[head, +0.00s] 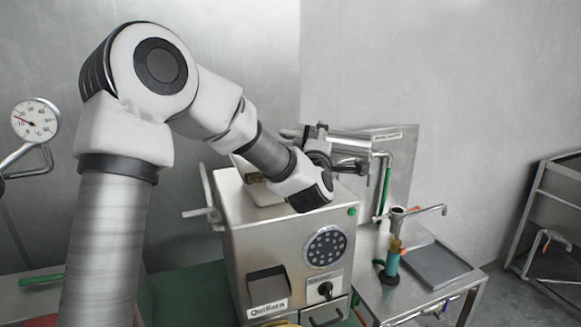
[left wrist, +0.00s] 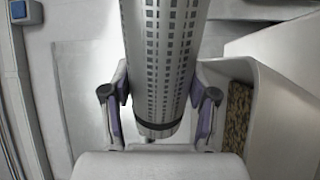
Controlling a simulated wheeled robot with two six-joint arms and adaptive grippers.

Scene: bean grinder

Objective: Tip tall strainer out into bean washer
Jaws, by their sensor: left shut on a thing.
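The tall strainer (left wrist: 165,50) is a metal cylinder with rows of square holes and a dark band at its near end. My left gripper (left wrist: 158,105) is shut around its sides. In the head view, my left gripper (head: 322,142) holds the strainer (head: 352,146) nearly level, above the back of a boxy steel machine (head: 285,230). The strainer's mouth and contents are hidden. In the left wrist view, brown beans (left wrist: 237,115) show inside a pale sloped hopper (left wrist: 282,105) right of the strainer. I cannot tell which part is the bean washer. My right gripper is out of view.
A steel bench (head: 400,295) with a tap (head: 428,210), a teal bottle-like item (head: 391,262) and a shallow sink tray (head: 437,264) stands right of the machine. A dial gauge (head: 36,120) is at left. A metal rack (head: 552,220) stands far right.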

